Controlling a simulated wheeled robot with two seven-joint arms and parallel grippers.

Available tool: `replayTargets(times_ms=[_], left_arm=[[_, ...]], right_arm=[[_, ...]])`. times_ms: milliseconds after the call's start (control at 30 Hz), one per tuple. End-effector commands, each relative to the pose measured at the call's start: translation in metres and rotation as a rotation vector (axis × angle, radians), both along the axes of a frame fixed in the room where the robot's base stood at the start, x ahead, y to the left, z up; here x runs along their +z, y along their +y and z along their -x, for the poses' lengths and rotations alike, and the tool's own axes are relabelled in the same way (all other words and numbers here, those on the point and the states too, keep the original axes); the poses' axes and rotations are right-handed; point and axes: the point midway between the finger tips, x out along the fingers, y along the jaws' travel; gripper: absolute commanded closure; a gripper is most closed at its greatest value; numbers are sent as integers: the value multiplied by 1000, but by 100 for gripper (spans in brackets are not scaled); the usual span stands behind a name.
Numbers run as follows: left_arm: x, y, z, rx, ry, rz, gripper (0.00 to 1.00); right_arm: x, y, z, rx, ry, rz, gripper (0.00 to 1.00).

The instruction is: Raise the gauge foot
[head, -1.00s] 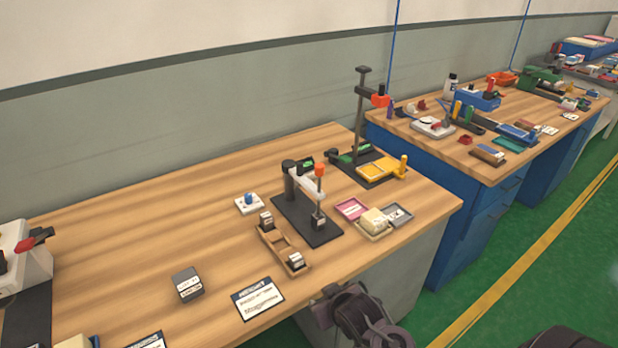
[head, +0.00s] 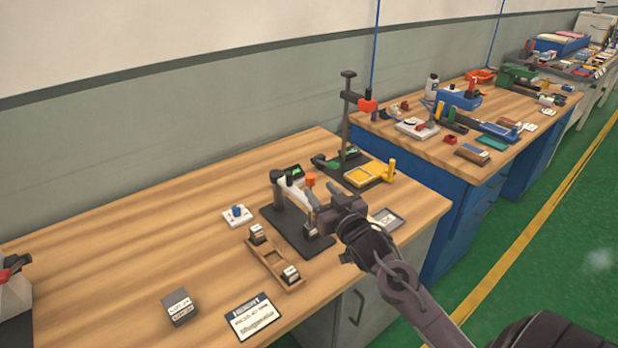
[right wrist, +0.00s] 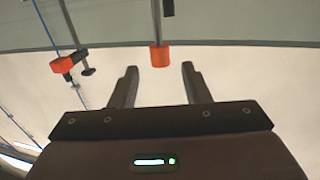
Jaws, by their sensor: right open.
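The gauge stands on a dark base plate (head: 291,238) on the wooden bench, with a black post and a pale arm (head: 294,191). An orange knob (head: 310,180) tops its stem. The foot end is low beside my gripper, near a small block (head: 312,229); I cannot tell whether they touch. My right gripper (head: 318,206) is open at the gauge, just below the knob in the head view. In the right wrist view the orange knob (right wrist: 160,56) lies ahead of the gap between the two fingertips (right wrist: 160,72), not clasped. My left gripper is not in view.
A wooden tray (head: 272,262) with two labelled blocks lies in front of the gauge. A grey block (head: 180,307) and a printed card (head: 252,317) lie nearer. A taller stand (head: 347,125) with a yellow fixture (head: 371,173) is behind right. The bench's left part is mostly clear.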

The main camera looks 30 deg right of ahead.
Motion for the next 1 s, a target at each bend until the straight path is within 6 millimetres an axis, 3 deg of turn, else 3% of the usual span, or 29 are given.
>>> replayTargets(times_ms=[200,400,767,1000], left_arm=[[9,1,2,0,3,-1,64],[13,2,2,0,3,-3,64],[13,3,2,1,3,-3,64],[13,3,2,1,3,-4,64]], right_arm=[[4,-4,-35,-1,-1,1,57],[1,-7,-57,-1,1,2,57],[0,-7,-63,-1,2,2,57],[0,-7,-63,-1,3,2,86]])
